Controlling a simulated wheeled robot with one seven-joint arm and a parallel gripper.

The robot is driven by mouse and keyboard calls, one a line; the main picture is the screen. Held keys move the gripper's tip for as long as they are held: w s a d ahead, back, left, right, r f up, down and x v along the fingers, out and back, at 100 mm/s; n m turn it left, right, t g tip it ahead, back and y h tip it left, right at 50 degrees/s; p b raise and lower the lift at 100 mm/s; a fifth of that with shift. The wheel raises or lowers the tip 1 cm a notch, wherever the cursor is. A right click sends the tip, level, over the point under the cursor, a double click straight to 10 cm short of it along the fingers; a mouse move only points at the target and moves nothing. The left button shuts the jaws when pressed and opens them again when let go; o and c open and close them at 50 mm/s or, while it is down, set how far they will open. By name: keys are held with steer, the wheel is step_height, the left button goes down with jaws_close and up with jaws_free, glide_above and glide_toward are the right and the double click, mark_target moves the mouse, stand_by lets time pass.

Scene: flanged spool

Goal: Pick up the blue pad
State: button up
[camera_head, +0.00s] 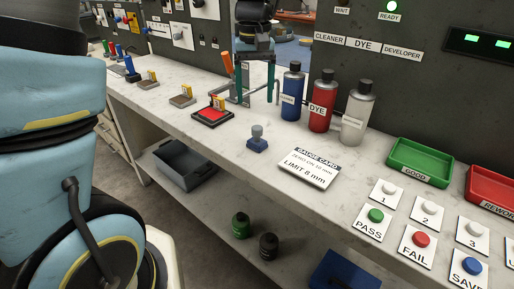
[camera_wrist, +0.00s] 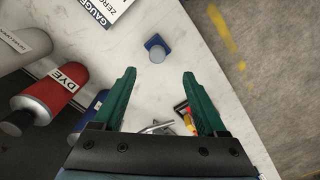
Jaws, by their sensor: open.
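The blue pad (camera_head: 257,147) is a small blue block with a grey round knob on top, standing on the pale bench in front of the bottles. In the wrist view the blue pad (camera_wrist: 153,41) lies beyond my fingertips, roughly in line with the gap between them. My gripper (camera_head: 255,98) has two green fingers pointing down, behind the pad in the head view. In the wrist view my gripper (camera_wrist: 159,73) is open and nothing is between its fingertips; the pad is apart from them.
Blue (camera_head: 291,95), red (camera_head: 321,105) and white (camera_head: 356,112) bottles stand right of my gripper. A gauge card (camera_head: 310,168) lies right of the pad. A red pad (camera_head: 212,116) is to the left. A green tray (camera_head: 420,160) is at right. The bench's front edge is near the pad.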

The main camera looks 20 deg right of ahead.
mark_target(257, 127)
steer(key=f, duration=0.3)
steer(key=f+p, duration=0.1)
steer(key=f, duration=0.3)
steer(key=f+p, duration=0.1)
steer(key=f, duration=0.2)
steer(key=shift+d+f, duration=0.25)
steer(key=shift+f, duration=0.1)
jaws_close()
